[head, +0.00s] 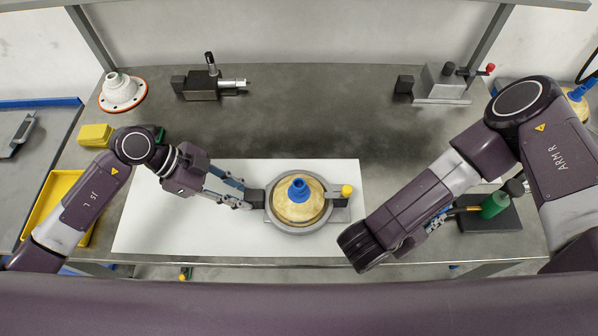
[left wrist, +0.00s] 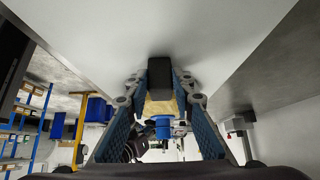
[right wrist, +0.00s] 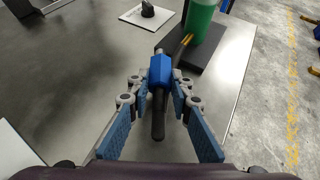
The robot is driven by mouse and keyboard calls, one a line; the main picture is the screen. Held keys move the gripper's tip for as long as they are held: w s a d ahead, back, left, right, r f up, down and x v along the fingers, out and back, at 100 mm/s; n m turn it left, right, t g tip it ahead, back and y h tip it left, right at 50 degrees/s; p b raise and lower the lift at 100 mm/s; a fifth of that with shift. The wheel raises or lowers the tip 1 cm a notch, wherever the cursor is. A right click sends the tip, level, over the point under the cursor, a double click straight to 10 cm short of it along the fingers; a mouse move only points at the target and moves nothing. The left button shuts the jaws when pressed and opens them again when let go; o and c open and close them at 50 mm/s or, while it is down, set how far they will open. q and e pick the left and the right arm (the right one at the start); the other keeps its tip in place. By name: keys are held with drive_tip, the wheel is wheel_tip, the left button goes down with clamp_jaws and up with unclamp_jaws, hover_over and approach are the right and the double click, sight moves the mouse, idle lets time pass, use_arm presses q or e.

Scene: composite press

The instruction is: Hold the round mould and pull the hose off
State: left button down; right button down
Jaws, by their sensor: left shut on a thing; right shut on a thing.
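The round mould (head: 299,222) is a grey ring around a tan dome with a blue neck (head: 299,189) on top. It stands on the white sheet. My left gripper (head: 248,197) is shut on the black block (left wrist: 159,74) at the mould's left side. The tan dome and blue neck also show behind that block in the left wrist view. My right gripper (right wrist: 159,97) is shut on a black hose (right wrist: 158,122) with a blue end fitting (right wrist: 160,70). It is well to the right of the mould, largely hidden by my arm in the head view. No hose shows on the blue neck.
A yellow knob (head: 346,190) is at the mould's right. A white flanged cone (head: 122,92) and metal fixtures stand at the back. The middle of the bench is clear.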

drive_tip(key=shift+f, duration=0.15)
drive_tip(key=shift+f, duration=0.85)
drive_tip(key=c, duration=1.7)
unclamp_jaws()
drive_tip(key=shift+o, duration=0.2)
drive_tip(key=v, duration=1.2)
